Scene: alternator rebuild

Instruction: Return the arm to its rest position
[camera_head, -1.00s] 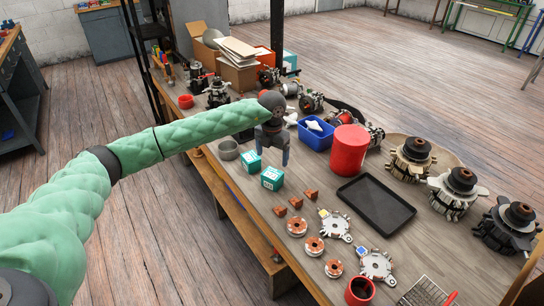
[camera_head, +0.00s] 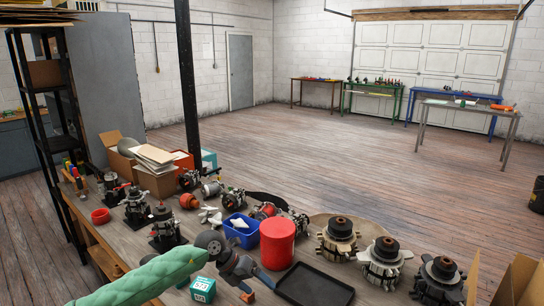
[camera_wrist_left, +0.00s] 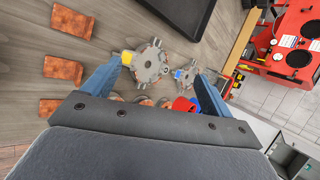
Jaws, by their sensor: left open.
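My left arm (camera_head: 150,279) comes in low from the left in the head view, in a pale green quilted sleeve. My left gripper (camera_head: 258,283) is over the near part of the workbench, just right of a teal box (camera_head: 203,290) and in front of the red can (camera_head: 277,243). Its blue fingers are apart. The left wrist view shows the open gripper (camera_wrist_left: 158,70) with nothing held. Below it are a silver bracket plate (camera_wrist_left: 150,62) and several copper-coloured blocks (camera_wrist_left: 64,68). My right gripper is not in view.
A black tray (camera_head: 314,287) lies right of the gripper. A blue bin (camera_head: 240,232) stands behind it. Several alternator parts (camera_head: 338,239) line the right side. A black post (camera_head: 187,80) rises behind the bench.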

